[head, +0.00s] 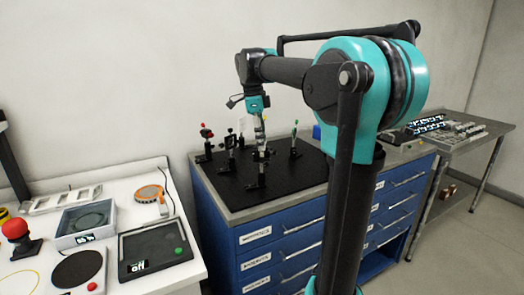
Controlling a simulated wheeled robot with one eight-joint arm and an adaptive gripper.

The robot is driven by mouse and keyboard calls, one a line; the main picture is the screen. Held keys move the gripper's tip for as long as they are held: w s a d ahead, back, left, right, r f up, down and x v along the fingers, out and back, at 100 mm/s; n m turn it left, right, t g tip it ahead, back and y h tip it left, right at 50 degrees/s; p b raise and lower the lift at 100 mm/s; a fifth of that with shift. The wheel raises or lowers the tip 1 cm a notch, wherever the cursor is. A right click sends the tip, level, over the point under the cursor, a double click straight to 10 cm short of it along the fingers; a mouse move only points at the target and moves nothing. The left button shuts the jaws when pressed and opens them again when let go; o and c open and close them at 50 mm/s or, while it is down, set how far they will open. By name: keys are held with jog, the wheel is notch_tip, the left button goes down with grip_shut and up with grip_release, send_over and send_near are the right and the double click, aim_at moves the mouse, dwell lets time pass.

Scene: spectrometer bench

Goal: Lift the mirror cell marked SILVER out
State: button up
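No label reading SILVER is legible in the head view, so I cannot tell which mirror cell is that one. Several small optic mounts on posts stand upright on a black breadboard (222,184) on the blue cabinet. They include a red-topped mount (206,142), a dark mount (230,146) and a green-topped mount (294,138). Another post (261,178) stands near the board's front. My gripper (261,146) points down over the middle of the board, just above or at this front post. Its fingers are too small to show whether they are open or touch anything.
A white table (190,262) at left holds a grey tray (86,223), a dark pad marked "off" (154,249), a round black plate (77,268) and a red knob (15,229). A metal side table (480,133) stands at right. My arm hides part of the cabinet (285,252).

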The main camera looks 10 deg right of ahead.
grip_shut()
jog(key=shift+r, duration=0.1)
